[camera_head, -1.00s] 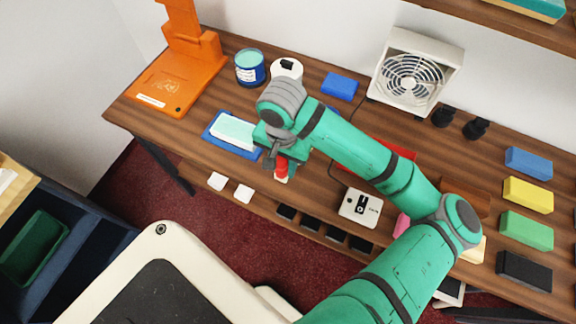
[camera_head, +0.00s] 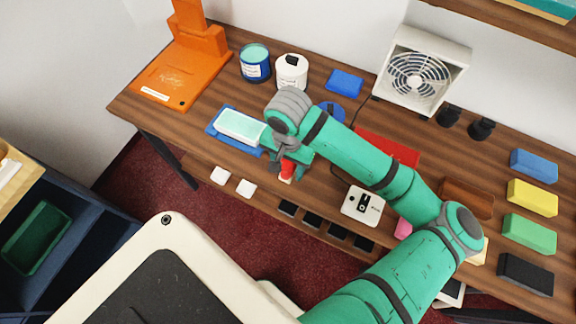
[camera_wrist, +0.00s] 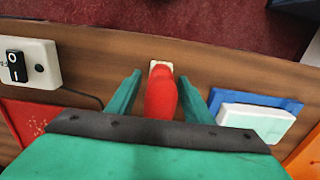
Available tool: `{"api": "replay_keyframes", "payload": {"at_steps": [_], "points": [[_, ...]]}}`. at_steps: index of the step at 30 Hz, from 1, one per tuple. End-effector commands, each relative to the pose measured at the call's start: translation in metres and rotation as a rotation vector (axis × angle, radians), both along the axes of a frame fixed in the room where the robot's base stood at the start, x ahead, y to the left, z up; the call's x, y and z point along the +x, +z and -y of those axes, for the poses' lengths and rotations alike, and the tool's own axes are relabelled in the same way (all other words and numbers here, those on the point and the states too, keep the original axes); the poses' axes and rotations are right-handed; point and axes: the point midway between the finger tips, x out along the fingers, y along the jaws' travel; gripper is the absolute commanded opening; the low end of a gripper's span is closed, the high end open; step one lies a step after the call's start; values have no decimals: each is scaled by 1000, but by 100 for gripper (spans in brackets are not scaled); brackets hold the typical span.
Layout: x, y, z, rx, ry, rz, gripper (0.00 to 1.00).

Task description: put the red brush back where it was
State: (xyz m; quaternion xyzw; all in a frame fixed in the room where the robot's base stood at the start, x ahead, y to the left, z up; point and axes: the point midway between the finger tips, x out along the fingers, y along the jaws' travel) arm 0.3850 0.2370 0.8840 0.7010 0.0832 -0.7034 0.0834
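The red brush (camera_wrist: 161,97) has a red handle and a cream end (camera_wrist: 160,66). In the wrist view its handle points toward my camera, and its cream end is over the counter's front strip. It also shows in the head view (camera_head: 287,170), below my gripper. My gripper (camera_wrist: 160,84) has one finger on each side of the brush, with a visible gap on both sides, so it looks open around the handle. Whether the cream end touches the counter cannot be told. My gripper hides part of the handle in the head view.
A mint block on a blue tray (camera_head: 213,139) lies close left of my gripper. A white switch box (camera_head: 362,205) is to the right. A white canister (camera_head: 292,72), blue tin (camera_head: 255,64) and fan (camera_head: 424,70) stand behind. The counter's front edge is near.

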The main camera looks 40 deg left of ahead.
Motion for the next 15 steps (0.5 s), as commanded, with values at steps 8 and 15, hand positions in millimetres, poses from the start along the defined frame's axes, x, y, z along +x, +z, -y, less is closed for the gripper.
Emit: {"api": "replay_keyframes", "payload": {"at_steps": [8, 15], "points": [[0, 12, -1, 1, 0, 2, 47], [0, 57, -1, 2, 2, 3, 47]]}}
